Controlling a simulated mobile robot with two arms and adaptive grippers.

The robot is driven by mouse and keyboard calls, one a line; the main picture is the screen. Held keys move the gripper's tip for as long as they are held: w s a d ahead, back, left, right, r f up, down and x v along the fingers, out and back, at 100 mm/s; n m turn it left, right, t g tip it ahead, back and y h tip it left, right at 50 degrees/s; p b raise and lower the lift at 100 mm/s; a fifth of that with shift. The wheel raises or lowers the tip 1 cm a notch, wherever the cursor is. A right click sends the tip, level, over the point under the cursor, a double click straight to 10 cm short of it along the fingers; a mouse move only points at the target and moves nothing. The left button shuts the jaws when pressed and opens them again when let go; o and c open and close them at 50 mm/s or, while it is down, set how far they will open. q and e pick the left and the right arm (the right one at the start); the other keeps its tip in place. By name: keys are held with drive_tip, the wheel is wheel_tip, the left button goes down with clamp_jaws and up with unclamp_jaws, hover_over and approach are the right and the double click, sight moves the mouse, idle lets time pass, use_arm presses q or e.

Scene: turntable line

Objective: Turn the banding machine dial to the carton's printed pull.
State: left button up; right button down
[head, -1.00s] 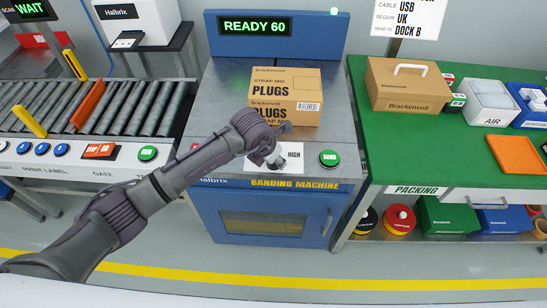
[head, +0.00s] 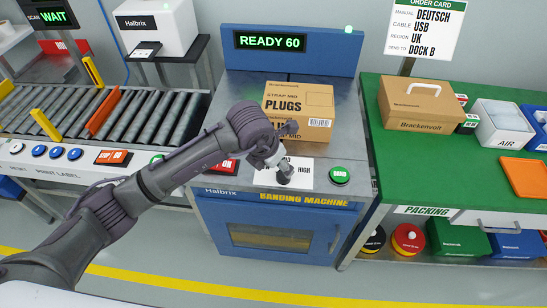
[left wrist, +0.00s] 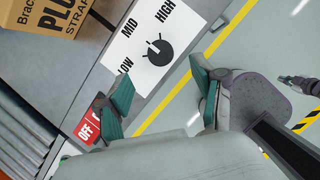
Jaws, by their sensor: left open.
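The carton (head: 299,103) stands on the banding machine (head: 240,85) and is printed "STRAP MID" and "PLUGS". The black dial (left wrist: 160,53) sits on a white plate (left wrist: 128,54) marked LOW, MID and HIGH. Its white pointer mark seems to face the MID side, but it is too small to be sure. My left gripper (left wrist: 163,90) is open, with one teal finger on each side below the dial in the wrist view, apart from it and empty. In the head view the left gripper (head: 279,160) is just above the dial, partly covering the plate. My right gripper is not seen.
The machine's display (head: 270,41) reads READY 60. A green BAND button (head: 340,175) is right of the plate and a red OFF button (head: 226,167) is left of it. A roller conveyor (head: 140,112) lies left, a green packing table (head: 450,170) right.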

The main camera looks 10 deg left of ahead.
use_arm(q)
drive_tip(key=v, duration=0.3)
drive_tip(key=shift+s+r, duration=0.1)
drive_tip(key=shift+r, duration=0.25)
